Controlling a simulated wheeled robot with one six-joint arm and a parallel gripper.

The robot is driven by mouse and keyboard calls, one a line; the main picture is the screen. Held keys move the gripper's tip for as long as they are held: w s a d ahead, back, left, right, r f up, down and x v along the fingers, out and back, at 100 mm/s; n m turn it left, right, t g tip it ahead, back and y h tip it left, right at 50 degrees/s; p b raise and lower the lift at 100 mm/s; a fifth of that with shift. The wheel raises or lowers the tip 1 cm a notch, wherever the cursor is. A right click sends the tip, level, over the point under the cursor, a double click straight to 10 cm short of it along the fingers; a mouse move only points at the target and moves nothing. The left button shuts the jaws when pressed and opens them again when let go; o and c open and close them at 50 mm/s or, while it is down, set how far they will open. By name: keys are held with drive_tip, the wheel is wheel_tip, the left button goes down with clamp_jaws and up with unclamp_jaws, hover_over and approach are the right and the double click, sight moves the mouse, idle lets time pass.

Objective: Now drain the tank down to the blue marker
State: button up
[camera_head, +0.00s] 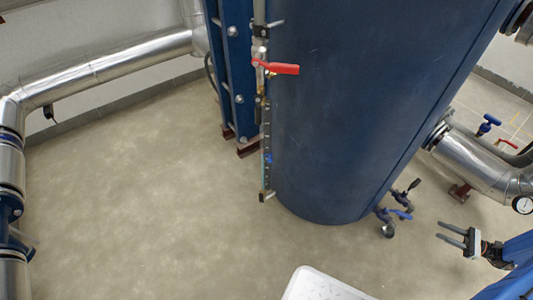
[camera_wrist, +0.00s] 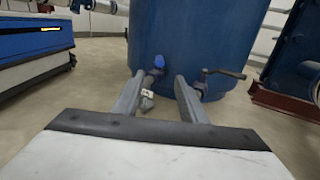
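The large blue tank (camera_head: 345,100) stands upright in the middle of the head view; its lower part fills the top of the wrist view (camera_wrist: 195,35). A thin level gauge (camera_head: 266,130) runs down its left side, with a small blue marker (camera_head: 268,158) low on it. The liquid level is too small to read. At the tank's foot are a blue-handled valve (camera_head: 401,214) and a black-handled valve (camera_head: 413,185). In the wrist view, the blue handle (camera_wrist: 158,61) shows beyond my fingertips and the black lever (camera_wrist: 225,73) lies to the right. My gripper (camera_head: 439,230) is open, empty and apart from both.
A red lever (camera_head: 283,68) sits at the gauge's top. Silver pipes (camera_head: 475,160) with a pressure gauge (camera_head: 522,205) and another blue-handled valve (camera_head: 488,124) are at the right. A dark blue frame with a reddish foot (camera_wrist: 285,103) stands right in the wrist view. The floor (camera_head: 150,190) at left is clear.

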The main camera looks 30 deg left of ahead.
sight(397, 211)
drive_tip(key=a, duration=2.1)
drive_tip(key=shift+w+a, duration=0.15)
drive_tip(key=shift+w, duration=0.1)
drive_tip(key=shift+c, duration=0.5)
clamp_jaws()
